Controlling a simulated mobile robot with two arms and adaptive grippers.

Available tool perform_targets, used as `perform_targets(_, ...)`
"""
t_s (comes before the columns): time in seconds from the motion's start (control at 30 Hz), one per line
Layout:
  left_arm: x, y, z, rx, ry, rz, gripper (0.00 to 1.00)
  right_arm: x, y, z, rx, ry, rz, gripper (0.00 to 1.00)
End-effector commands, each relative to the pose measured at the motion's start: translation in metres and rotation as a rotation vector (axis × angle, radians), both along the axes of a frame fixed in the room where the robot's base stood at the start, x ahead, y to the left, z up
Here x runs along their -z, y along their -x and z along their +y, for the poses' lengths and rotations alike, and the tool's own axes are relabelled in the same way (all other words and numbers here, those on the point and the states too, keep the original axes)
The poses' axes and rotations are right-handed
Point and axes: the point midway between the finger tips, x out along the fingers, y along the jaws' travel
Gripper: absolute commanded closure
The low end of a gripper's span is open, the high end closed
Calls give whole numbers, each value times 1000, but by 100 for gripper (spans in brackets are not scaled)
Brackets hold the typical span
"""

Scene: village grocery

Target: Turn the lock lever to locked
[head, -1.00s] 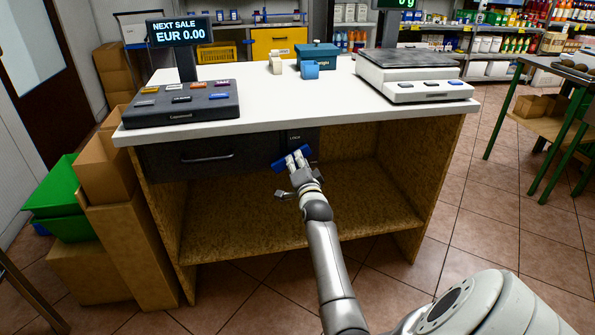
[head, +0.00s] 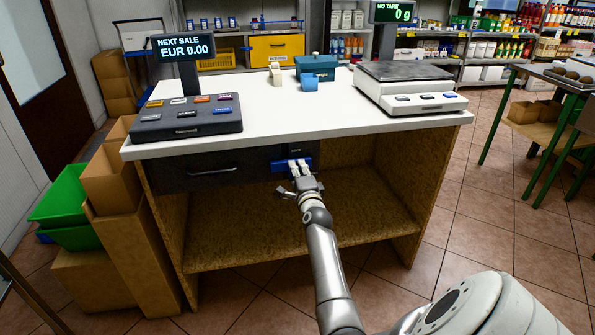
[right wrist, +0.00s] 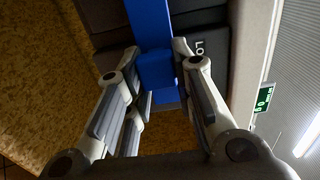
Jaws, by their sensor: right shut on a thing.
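The blue lock lever (head: 307,161) is on the dark drawer front under the white counter top, below a small lock label. It lies nearly level in the head view. My right gripper (head: 298,170) reaches it from the front and is shut on it. In the right wrist view the blue lever (right wrist: 150,22) runs between the two fingers of my right gripper (right wrist: 157,52), with a blue block between the fingertips. Part of the lock label shows beside it. The fingers hide part of the lever in the head view. My left gripper is not in view.
The drawer (head: 200,172) with its handle is left of the lever. The counter (head: 260,115) carries a keypad (head: 187,118) and a scale (head: 410,85). An open shelf is below. Cardboard boxes (head: 150,260) and a green crate (head: 65,200) stand at the left.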

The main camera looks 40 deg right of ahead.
Motion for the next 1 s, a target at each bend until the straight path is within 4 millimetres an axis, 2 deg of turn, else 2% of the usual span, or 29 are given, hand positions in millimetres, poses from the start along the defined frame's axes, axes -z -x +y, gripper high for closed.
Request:
perform_targets(0.3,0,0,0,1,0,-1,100,-2,0,0,1,-8,-11,100)
perform_targets(0.33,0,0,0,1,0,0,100,-2,0,0,1,-8,-11,75)
perform_targets(0.5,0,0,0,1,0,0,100,-2,0,0,1,-6,-8,54)
perform_targets(0.83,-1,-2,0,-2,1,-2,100,-1,1,0,0,-5,-5,54)
perform_targets(1.0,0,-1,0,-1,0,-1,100,0,11,8,0,-6,-5,54)
